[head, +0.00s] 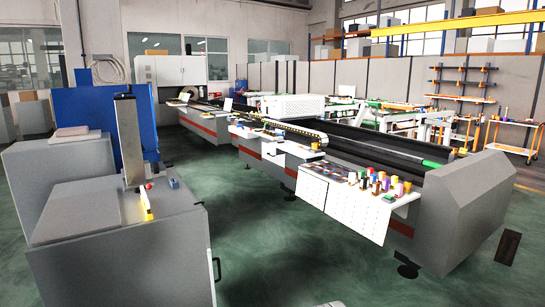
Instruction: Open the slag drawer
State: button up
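A grey metal cabinet (150,250) stands at the lower left. A dark curved handle (217,268) sticks out low at its right-hand edge. No drawer outline shows clearly, so I cannot tell for sure which part is the slag drawer. No open drawer shows on the cabinet. My gripper is not in view.
A long grey machine (465,210) with a bed runs along the right, its side shelf holding several coloured bottles. Green floor (270,235) lies clear between cabinet and machine. A blue panel (105,105) stands behind the cabinet. A dark plate (508,247) lies at the right.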

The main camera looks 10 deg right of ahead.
aim_at(284, 152)
jog(key=z, duration=0.5)
jog(key=k, duration=0.6)
jog(key=z, duration=0.4)
jog(key=i, duration=1.45)
jog(key=u, duration=0.75)
jog(key=i, duration=2.75)
jog(key=u, duration=0.5)
jog(key=i, duration=2.55)
jog(key=z, duration=0.15)
jog(key=i, duration=2.55)
jog(key=z, duration=0.25)
jog(key=i, duration=0.95)
jog(key=z, duration=0.1)
